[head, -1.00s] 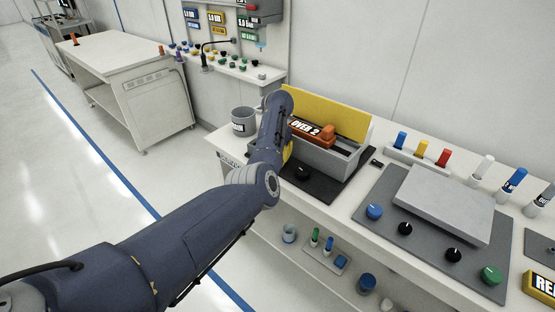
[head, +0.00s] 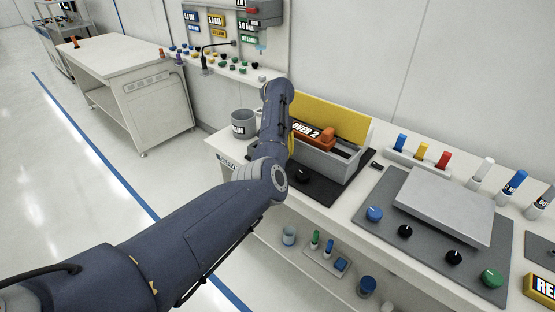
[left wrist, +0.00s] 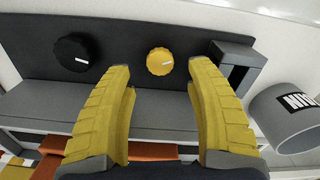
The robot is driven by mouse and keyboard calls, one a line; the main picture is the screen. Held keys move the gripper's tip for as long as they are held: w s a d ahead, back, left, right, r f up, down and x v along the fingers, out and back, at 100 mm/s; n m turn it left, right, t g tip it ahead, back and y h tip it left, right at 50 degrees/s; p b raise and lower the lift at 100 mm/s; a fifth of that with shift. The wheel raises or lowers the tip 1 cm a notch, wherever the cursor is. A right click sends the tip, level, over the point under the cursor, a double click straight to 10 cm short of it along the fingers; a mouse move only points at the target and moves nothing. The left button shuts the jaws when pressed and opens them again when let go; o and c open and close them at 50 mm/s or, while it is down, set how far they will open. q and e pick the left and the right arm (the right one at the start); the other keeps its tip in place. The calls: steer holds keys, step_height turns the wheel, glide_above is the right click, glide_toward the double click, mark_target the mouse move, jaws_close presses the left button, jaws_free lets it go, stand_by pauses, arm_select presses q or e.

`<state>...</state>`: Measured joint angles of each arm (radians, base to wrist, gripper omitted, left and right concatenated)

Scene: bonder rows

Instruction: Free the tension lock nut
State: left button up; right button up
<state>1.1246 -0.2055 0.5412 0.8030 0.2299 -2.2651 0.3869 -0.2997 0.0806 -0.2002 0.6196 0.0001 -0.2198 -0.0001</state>
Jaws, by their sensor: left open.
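A yellow round knob (left wrist: 159,61) with a white mark sits on a dark plate in the left wrist view. A black knob (left wrist: 76,53) with a white mark is left of it; it also shows in the head view (head: 303,175). Neither carries a readable name, so I cannot tell which is the tension lock nut. My left gripper (left wrist: 161,80) is open, its two yellow fingers apart with the yellow knob between their tips in the picture. I cannot tell whether they touch it. In the head view my arm hides the yellow knob. My right gripper is not in view.
A grey bracket (left wrist: 232,66) stands just right of the yellow knob, with a grey labelled cup (left wrist: 292,118) beyond. A grey box with a yellow panel (head: 340,112) and orange block (head: 315,136) is behind. A flat grey plate (head: 445,203) lies to the right.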

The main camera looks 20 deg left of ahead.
arm_select(q)
step_height(320, 180, up, 7)
stand_by(0.4)
